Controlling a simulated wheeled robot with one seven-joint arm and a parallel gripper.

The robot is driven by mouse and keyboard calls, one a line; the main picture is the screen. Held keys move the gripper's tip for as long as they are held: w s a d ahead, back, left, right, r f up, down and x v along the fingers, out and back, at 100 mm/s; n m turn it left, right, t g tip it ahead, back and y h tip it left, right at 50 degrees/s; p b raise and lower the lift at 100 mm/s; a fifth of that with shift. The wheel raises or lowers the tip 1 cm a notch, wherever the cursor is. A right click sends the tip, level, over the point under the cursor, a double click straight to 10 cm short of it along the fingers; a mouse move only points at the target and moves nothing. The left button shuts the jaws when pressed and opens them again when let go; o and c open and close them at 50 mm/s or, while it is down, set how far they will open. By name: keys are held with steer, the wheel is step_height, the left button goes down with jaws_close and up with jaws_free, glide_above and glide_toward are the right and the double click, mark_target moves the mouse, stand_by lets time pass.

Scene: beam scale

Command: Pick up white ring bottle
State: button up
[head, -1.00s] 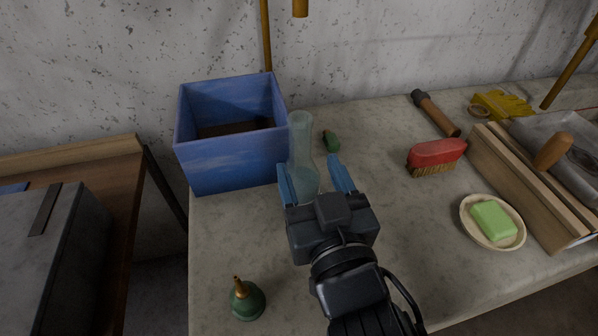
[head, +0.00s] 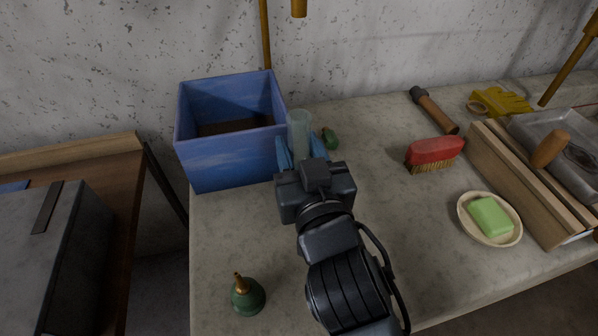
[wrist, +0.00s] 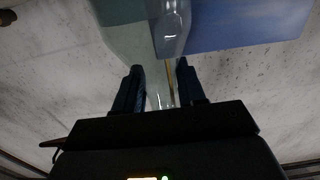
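A clear, pale greenish glass bottle (head: 299,130) stands on the workbench, just right of the blue box. It is the only bottle-like glass thing in view; I cannot make out a white ring on it. My gripper (head: 302,150) is at the bottle, with one blue finger on each side of it. The fingers are close together and appear shut on the bottle. In the wrist view the bottle (wrist: 148,45) rises between the two dark fingers (wrist: 160,85). My gripper and arm hide the bottle's lower part in the head view.
The blue open box (head: 230,160) stands close on the left. A small green item (head: 330,139) lies just behind right. A green oil can (head: 247,297) is at front left. A red brush (head: 434,151), a soap dish (head: 512,237) and a wooden box (head: 520,185) are right.

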jaws_close()
stand_by(0.4)
